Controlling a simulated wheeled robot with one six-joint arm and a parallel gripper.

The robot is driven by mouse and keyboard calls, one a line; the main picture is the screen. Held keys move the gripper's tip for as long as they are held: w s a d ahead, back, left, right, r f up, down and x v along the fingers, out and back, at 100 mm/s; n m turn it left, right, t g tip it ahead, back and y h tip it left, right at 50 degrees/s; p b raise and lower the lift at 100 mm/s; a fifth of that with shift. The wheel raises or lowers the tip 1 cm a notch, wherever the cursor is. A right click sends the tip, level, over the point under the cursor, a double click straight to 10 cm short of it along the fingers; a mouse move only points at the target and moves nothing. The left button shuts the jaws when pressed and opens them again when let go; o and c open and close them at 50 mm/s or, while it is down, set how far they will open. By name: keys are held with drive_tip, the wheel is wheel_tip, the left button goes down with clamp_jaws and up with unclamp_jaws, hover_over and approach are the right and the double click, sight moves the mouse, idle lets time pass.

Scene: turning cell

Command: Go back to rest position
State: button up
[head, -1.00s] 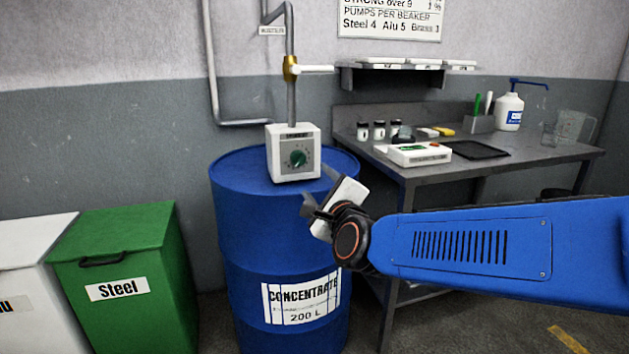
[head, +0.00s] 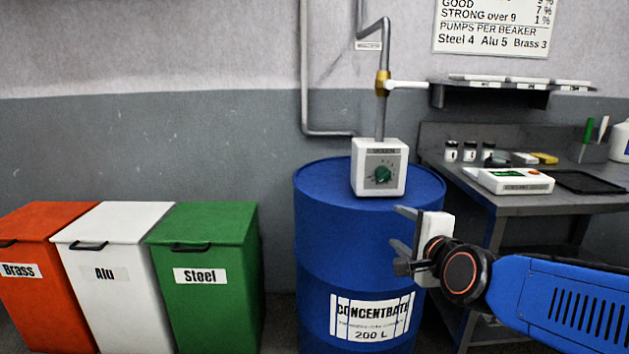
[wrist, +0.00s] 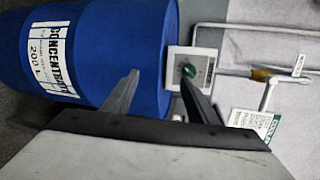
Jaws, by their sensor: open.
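My gripper (head: 403,230) is open and empty in the head view, in front of the upper right part of the blue concentrate drum (head: 325,240). My blue arm reaches in from the right edge. In the wrist view the two fingers of my gripper (wrist: 158,92) are spread apart with nothing between them. The drum (wrist: 105,30) lies sideways in that picture, with the white dosing box (wrist: 205,65) and its green knob beyond the fingertips. I cannot tell the exact gap to the drum.
The white box with a green knob (head: 384,176) stands on the drum under a pipe with a brass valve (head: 382,83). Orange (head: 45,225), white (head: 115,222) and green (head: 205,222) bins stand left. A grey bench (head: 530,203) with a tester (head: 510,180) stands right.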

drive_tip(key=s+d+f+n+g+h, duration=0.1)
drive_tip(key=s+d+f+n+g, duration=0.3)
drive_tip(key=s+f+n, duration=0.3)
drive_tip(key=s+d+f+n+g+h, duration=0.1)
drive_tip(key=s+d+f+n+g, duration=0.3)
drive_tip(key=s+n, duration=0.6)
drive_tip(key=s+f+g, duration=0.2)
drive_tip(key=s, duration=0.3)
drive_tip(key=shift+d+f+n, duration=0.25)
drive_tip(key=shift+f+n, duration=0.15)
drive_tip(key=shift+s, duration=0.1)
